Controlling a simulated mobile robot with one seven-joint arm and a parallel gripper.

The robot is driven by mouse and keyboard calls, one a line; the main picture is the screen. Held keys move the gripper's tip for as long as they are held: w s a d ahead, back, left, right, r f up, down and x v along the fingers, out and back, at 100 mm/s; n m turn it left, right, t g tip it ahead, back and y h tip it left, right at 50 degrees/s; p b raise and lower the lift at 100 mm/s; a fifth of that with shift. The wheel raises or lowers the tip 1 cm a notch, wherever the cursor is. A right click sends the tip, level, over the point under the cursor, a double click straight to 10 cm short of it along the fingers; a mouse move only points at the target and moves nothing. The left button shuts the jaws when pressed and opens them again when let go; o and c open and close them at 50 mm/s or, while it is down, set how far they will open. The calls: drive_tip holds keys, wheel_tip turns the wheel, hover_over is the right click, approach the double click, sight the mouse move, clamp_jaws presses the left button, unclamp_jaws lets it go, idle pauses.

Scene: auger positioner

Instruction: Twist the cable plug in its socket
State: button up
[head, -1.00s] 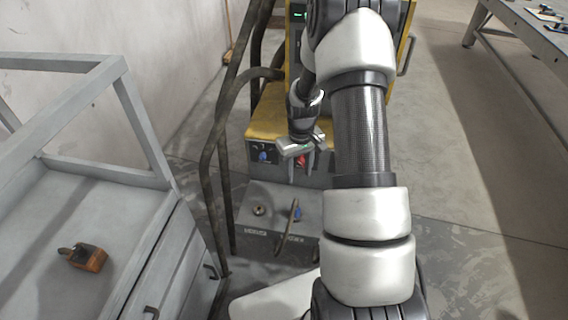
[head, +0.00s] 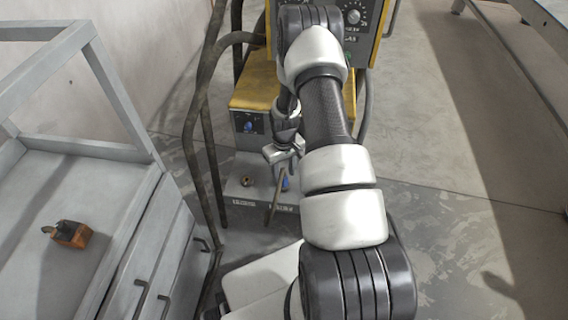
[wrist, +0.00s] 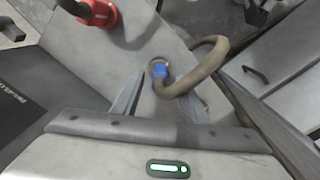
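The cable plug, blue with a brown cable, sits at its socket on the sloped grey panel. It shows in the wrist view (wrist: 160,71) and in the head view (head: 285,184). The cable (wrist: 205,65) bends from it up and to the right in the wrist view. My gripper (wrist: 162,88) is open, with a finger on each side below the plug. The plug lies ahead of the gap, and no grip on it shows. In the head view my gripper (head: 284,160) is just above the plug. The socket is mostly hidden behind the plug.
A red connector (wrist: 98,12) sits at the top left in the wrist view. The yellow machine (head: 258,92) stands behind, with thick hoses (head: 193,130) at its left. A grey cabinet (head: 150,240) with an orange object (head: 70,234) stands left. The floor at right is clear.

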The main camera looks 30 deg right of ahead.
sight(284, 175)
drive_tip(key=shift+f, duration=1.95)
drive_tip(key=shift+c, duration=0.5)
clamp_jaws()
drive_tip(key=shift+f+m+b, duration=0.1)
drive_tip(key=shift+m+b, duration=0.6)
drive_tip(key=m, duration=0.3)
drive_tip(key=shift+a+b, duration=0.1)
drive_tip(key=shift+b, duration=0.25)
